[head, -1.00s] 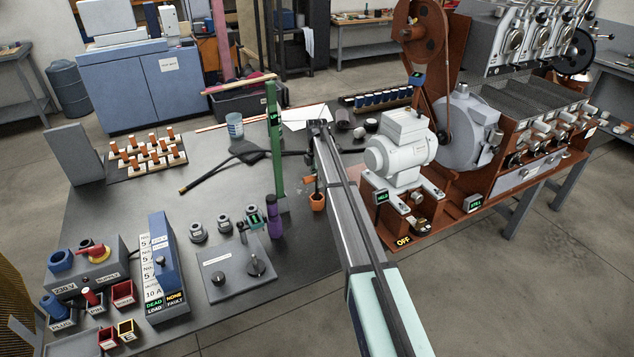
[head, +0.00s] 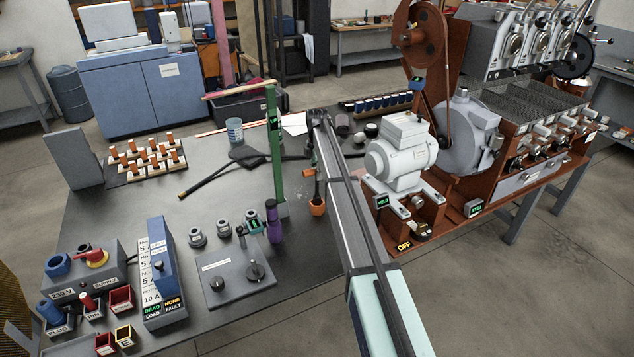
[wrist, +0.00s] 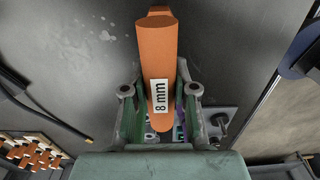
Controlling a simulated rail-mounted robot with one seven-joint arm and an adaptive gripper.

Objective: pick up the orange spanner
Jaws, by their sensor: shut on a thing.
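The orange spanner (wrist: 160,60) has a thick rounded handle with a white "8 mm" label and fills the middle of the wrist view. My gripper (wrist: 160,92) is shut on it, with one green-and-grey finger on each side of the handle. In the head view a small orange piece (head: 309,173), apparently the spanner, shows beside the end of my arm. My arm hides much of the gripper there. The spanner's far end is not clearly seen, and I cannot tell its exact height above the bench.
A green post (head: 277,150) and a purple-handled tool (head: 272,222) stand close left. A white motor (head: 402,155) stands to the right. The dark bench (head: 215,185) has clear room farther left.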

